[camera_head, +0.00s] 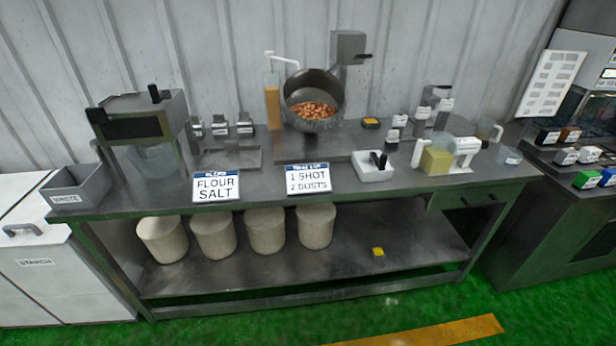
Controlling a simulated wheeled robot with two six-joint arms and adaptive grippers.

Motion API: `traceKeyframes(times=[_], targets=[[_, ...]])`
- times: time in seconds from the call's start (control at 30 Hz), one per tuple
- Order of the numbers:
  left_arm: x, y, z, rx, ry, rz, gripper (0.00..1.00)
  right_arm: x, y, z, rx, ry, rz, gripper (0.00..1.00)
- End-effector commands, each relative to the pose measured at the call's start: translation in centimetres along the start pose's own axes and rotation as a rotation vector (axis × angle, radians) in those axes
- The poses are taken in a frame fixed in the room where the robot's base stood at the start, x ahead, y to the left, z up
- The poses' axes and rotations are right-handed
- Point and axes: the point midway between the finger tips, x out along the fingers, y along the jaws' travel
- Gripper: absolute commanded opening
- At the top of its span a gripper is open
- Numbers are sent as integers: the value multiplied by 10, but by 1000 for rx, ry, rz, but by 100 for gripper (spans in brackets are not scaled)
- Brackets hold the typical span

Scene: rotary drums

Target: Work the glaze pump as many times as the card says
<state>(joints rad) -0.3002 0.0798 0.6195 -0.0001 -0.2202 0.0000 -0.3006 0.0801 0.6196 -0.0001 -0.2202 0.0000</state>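The likely glaze pump (272,105) is a tall clear container of amber liquid with a white pump head and spout, at the back middle of the bench. Its white spout reaches right toward the tilted steel drum (331,84), which holds brown nut-like pieces. A white card (309,180) at the bench front reads "1 SHOT" and "2 DUSTS"; its blue header is too small to read surely. Another card (216,187) reads "FLOUR SALT". Neither of my grippers is in view.
A grey WASTE bin (78,187) stands at the bench's left end beside a dark machine (138,125). Several pale tubs (264,231) stand on the lower shelf.

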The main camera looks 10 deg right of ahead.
Motion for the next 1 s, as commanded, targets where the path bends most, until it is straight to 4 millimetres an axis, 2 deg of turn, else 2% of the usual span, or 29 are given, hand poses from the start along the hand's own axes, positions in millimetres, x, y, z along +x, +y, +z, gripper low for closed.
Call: traceKeyframes(times=[0.03, 0.3, 1.0], targets=[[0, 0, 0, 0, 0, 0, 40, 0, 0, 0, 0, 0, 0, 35], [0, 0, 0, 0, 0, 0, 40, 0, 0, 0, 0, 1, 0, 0], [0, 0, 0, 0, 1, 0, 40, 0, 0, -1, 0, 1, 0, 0]])
